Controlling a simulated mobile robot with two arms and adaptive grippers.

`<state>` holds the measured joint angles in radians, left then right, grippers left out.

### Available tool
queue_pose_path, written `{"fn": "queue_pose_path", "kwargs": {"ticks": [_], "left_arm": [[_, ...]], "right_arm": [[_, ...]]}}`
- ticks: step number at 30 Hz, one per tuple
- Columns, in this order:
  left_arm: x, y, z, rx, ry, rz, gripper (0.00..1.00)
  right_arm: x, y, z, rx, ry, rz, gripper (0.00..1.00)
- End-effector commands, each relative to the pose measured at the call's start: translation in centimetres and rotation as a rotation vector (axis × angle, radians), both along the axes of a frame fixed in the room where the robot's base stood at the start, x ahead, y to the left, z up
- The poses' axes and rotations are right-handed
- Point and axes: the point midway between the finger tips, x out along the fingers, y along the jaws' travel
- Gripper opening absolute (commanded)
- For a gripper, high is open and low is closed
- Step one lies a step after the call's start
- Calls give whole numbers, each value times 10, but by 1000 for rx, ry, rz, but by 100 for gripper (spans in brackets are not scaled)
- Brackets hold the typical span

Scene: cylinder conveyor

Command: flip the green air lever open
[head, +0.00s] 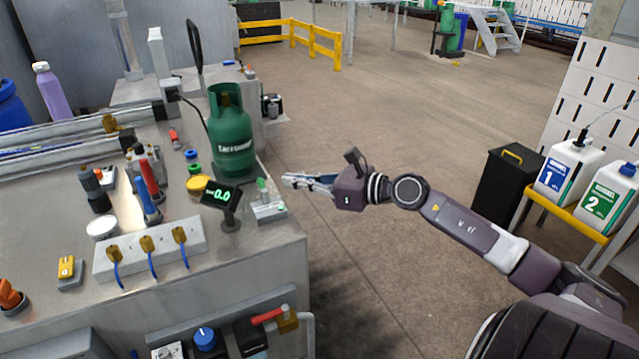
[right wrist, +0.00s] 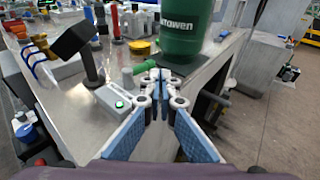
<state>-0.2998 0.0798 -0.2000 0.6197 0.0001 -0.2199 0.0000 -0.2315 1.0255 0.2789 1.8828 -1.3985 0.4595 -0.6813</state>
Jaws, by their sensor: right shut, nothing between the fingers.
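My right gripper (head: 288,181) is shut and empty. It is level and points left, just right of the lever, with a small gap seeming to lie between them. In the right wrist view its blue-padded fingers (right wrist: 159,80) meet in front of the bench edge. My left gripper is not in view.
A green gas cylinder (head: 232,140) stands behind the box. A small display reading 0.0 (head: 221,196) stands to its left. A block with several yellow plugs (head: 150,250) and other tools cover the bench.

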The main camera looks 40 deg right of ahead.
Motion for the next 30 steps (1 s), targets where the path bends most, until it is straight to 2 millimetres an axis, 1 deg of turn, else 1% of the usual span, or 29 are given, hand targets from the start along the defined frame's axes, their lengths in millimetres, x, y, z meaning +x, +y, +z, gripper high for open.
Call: {"fn": "queue_pose_path", "kwargs": {"ticks": [3, 9, 15, 20, 30], "left_arm": [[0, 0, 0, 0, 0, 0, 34], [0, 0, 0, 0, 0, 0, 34], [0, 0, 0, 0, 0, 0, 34], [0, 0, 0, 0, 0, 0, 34], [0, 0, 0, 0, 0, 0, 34]], "right_arm": [[-15, -6, 1, 2, 3, 0, 0], [-38, -17, 8, 2, 1, -1, 0], [-54, -24, 12, 1, 0, 0, 0], [-59, -26, 12, 0, 1, 1, 0], [-58, -26, 13, -1, 0, 0, 0]]}}
